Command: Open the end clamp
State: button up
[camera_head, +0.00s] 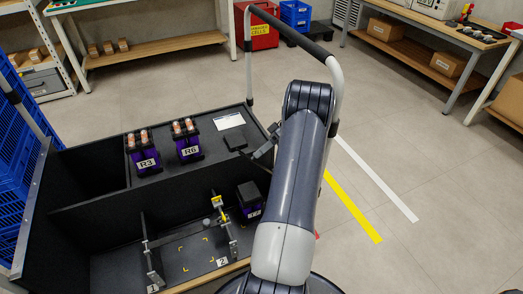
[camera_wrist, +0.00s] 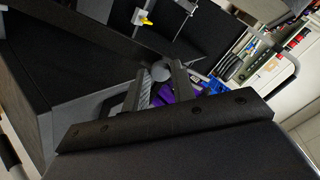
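The clamp frame with a yellow-tipped handle (camera_head: 219,202) stands in the front compartment of the black cart, beside a purple block with a black top (camera_head: 249,195). A second grey clamp frame (camera_head: 149,252) stands to its left. In the wrist view a yellow knob (camera_wrist: 145,20) shows near the top, left of centre. My gripper (camera_wrist: 160,82) has its two grey fingers apart, with nothing clearly held between them. A purple object shows beyond the fingers. In the head view my gripper is mostly hidden by my arm, above the cart's right side and apart from the clamp.
Two purple modules labelled R3 (camera_head: 146,158) and R6 (camera_head: 187,146) stand on the cart's rear shelf, near a white card (camera_head: 229,121). Dark walls (camera_head: 100,205) divide the cart. The cart's push handle (camera_head: 300,35) rises behind. Floor to the right is clear.

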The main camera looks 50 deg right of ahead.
jog(key=o, duration=0.4)
jog(key=shift+c, duration=0.2)
notch_tip(320, 180, up, 10)
jog(key=p, duration=0.2)
jog(key=shift+p, duration=0.35)
jog(key=b, duration=0.3)
send_over(262, 167)
jog(key=f, duration=1)
jog(key=shift+w+d+f, duration=0.1)
jog(key=shift+w+d, duration=0.15)
jog(key=shift+w+a, duration=0.1)
jog(key=shift+w, duration=0.1)
jog(key=shift+s+a, duration=0.1)
